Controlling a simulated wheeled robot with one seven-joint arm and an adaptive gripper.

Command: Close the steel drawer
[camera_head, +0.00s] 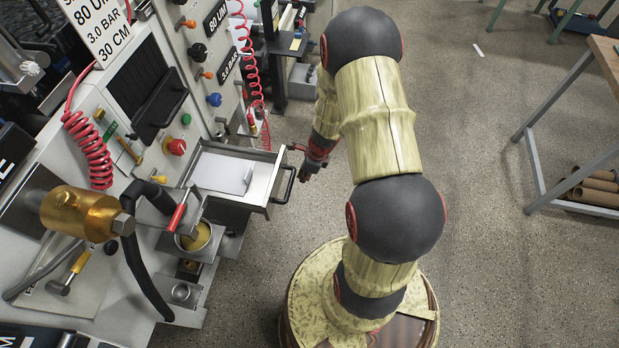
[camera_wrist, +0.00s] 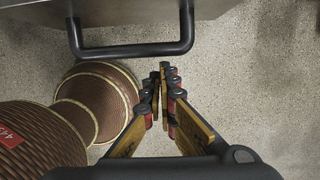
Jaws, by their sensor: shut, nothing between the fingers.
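The steel drawer (camera_head: 262,184) is pulled out from the machine's front in the head view, with white sheets (camera_head: 222,173) lying in it. Its dark bar handle (camera_head: 285,185) faces right, toward my arm. My gripper (camera_head: 304,178) is just to the right of the handle, shut and empty. In the wrist view the handle (camera_wrist: 140,50) crosses the upper part, below the drawer front (camera_wrist: 120,22). My fingertips (camera_wrist: 167,72) are close to the handle's right end, with nothing between them. I cannot tell whether they touch it.
The machine (camera_head: 150,110) carries knobs, red coiled hoses and a brass cylinder (camera_head: 75,215). A yellow-filled cup (camera_head: 195,238) is below the drawer's near side. A wooden-topped table (camera_head: 606,55) with cardboard tubes (camera_head: 597,190) stands at right. The floor between is mostly clear.

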